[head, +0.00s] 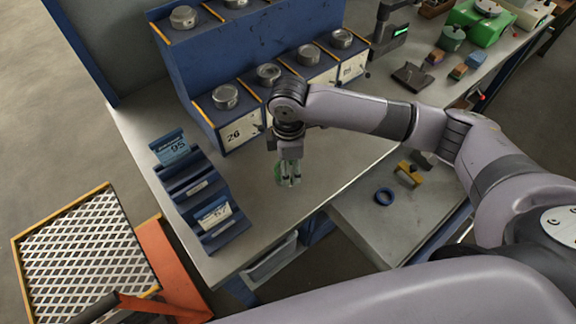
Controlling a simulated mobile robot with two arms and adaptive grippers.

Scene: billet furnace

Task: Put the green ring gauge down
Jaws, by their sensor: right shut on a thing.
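The green ring gauge (280,173) is in my right gripper (290,182), which points down over the grey bench top (262,222) in front of the blue shelf unit. The fingers are shut on the ring and cover part of it. I cannot tell whether the ring touches the bench or is just above it. My left gripper is not in view.
A blue stepped rack (196,190) with cards stands left of the gripper. The blue shelf unit (240,60) with several metal pots is behind. A yellow block (408,174) is at right. An orange cart (165,270) with a mesh top is at lower left. Bench between rack and gripper is clear.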

